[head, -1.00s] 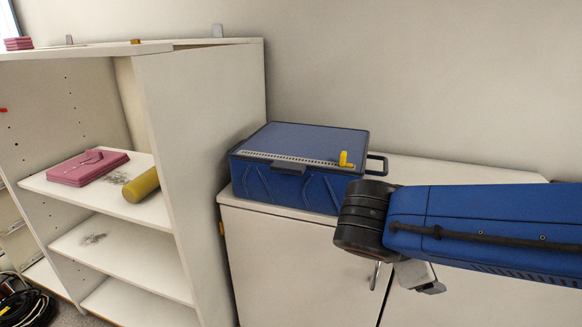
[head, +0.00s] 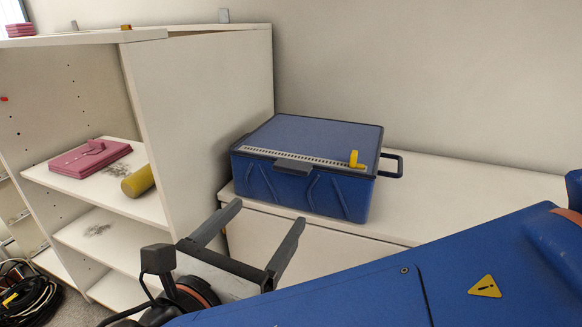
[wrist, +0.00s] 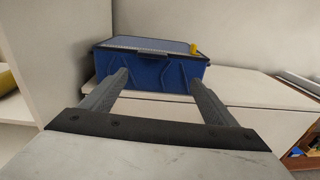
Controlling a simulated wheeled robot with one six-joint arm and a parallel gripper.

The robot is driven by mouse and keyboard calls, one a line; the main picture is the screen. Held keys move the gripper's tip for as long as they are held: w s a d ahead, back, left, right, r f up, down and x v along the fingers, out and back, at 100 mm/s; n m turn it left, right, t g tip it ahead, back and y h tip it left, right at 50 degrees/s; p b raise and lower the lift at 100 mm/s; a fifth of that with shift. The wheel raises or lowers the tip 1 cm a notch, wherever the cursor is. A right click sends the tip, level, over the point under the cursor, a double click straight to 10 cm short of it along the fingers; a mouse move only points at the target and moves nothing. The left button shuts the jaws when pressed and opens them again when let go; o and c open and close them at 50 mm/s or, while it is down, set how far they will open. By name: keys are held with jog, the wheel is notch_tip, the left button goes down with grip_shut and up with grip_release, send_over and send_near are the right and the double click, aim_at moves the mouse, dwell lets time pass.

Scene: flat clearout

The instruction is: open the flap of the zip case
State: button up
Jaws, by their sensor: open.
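The zip case (head: 300,185) is a blue box on top of the low white cabinet, against the shelf unit's side panel. Its flat top flap (head: 318,135) lies shut, with a pale zip strip along the front edge and a yellow pull tab (head: 355,160) near the right front corner. A dark handle sits on its right side. My gripper (head: 267,222) is open and empty, in front of the case and apart from it, its fingers pointing toward it. In the wrist view the case (wrist: 150,70) is beyond the two fingers, with the yellow tab (wrist: 193,48) at its upper right.
The white shelf unit (head: 205,110) stands left, holding a pink case (head: 90,158) and a yellow cylinder (head: 139,181). The cabinet top (head: 480,190) right of the zip case is clear. Coiled cables (head: 25,295) lie on the floor at lower left.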

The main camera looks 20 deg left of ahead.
aim_at(289, 170)
jog(key=shift+n+t+y, duration=0.3)
jog(key=shift+n+y, duration=0.1)
jog(key=shift+y, duration=0.1)
jog(key=w, duration=1.6)
jog(key=shift+r, duration=0.25)
jog(key=shift+s+a, duration=0.1)
